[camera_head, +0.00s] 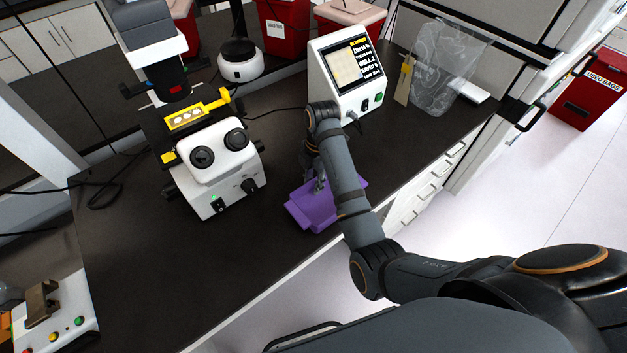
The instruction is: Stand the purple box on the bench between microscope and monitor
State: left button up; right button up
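The purple box (308,213) is on the dark bench (170,280) near its front edge, between the white microscope (222,175) on the left and the white monitor (346,78) at the back right. My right arm crosses in front of the box and hides part of it. My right gripper (319,183) points down at the box, partly behind my forearm. Its fingertips are too small and covered to tell whether they grip the box. My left gripper is not in view.
A small white device (239,62) stands behind the microscope. A panel with coloured buttons (58,318) is at the lower left. Red bins stand at the back. The front left bench is clear.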

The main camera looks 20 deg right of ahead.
jog(key=shift+r, duration=0.2)
notch_tip(320, 180, up, 12)
jog(key=d+p, duration=0.1)
jog(key=p, duration=1)
jog(key=shift+w+d+p, duration=0.15)
jog(key=shift+w+p, duration=0.1)
jog(key=shift+p, duration=0.1)
jog(key=shift+f, duration=0.1)
